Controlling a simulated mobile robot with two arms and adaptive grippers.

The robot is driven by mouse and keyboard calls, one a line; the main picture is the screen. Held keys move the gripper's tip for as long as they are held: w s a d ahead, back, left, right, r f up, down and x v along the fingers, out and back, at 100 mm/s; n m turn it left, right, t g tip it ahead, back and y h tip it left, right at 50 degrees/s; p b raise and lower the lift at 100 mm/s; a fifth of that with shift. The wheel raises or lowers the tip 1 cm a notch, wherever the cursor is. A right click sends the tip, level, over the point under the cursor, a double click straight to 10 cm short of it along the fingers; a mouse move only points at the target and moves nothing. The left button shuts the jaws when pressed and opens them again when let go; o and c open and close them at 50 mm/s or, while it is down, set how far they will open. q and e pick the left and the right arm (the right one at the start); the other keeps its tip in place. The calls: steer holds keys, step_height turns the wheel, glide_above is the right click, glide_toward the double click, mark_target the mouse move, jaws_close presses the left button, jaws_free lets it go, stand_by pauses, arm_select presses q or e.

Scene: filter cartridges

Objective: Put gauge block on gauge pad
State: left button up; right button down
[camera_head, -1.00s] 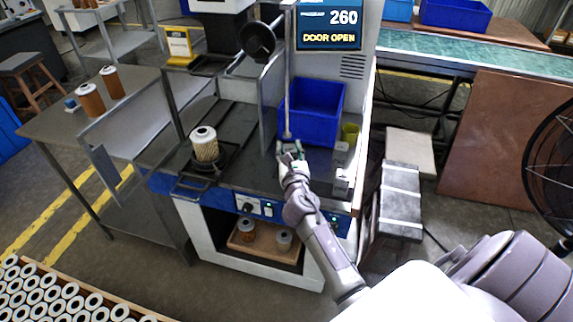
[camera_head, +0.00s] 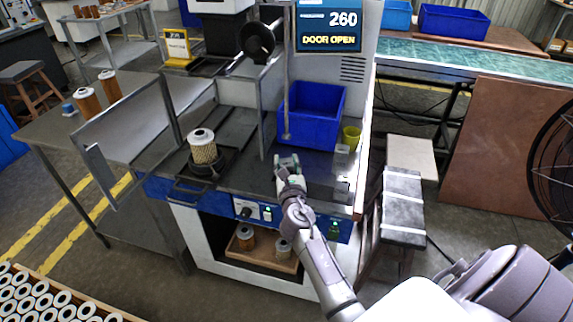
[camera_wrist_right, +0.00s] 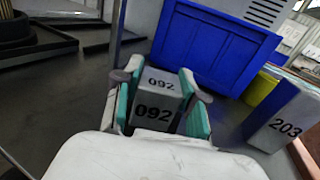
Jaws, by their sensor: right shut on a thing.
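The gauge block (camera_wrist_right: 155,105), a grey block marked 092, is between the teal-padded fingers of my right gripper (camera_wrist_right: 157,93) in the right wrist view. The gripper is shut on it. In the head view, my right gripper (camera_head: 287,160) is over the dark worktop (camera_head: 240,130), in front of the blue bin and right of the filter fixture. The block is hard to make out there, and I cannot tell whether it touches the worktop. I cannot clearly make out a gauge pad in either view. My left gripper is not in view.
A grey block marked 203 (camera_wrist_right: 285,118) stands to the right. A metal post rises near the gripper.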

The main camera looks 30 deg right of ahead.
steer(key=shift+s+a+f, duration=0.1)
steer(key=shift+s+f, duration=0.1)
steer(key=shift+f, duration=0.45)
steer(key=c, duration=0.7)
jaws_free()
steer(key=shift+f, duration=0.2)
steer(key=shift+o, duration=0.2)
steer(key=shift+r, duration=0.3)
steer(key=shift+r+p, duration=0.45)
steer(key=shift+p, duration=0.15)
steer(key=v, duration=1.1)
steer(key=shift+s+r+b, duration=0.25)
steer(key=shift+s+b, duration=0.05)
steer(key=shift+b, duration=0.15)
steer(key=shift+a, duration=0.1)
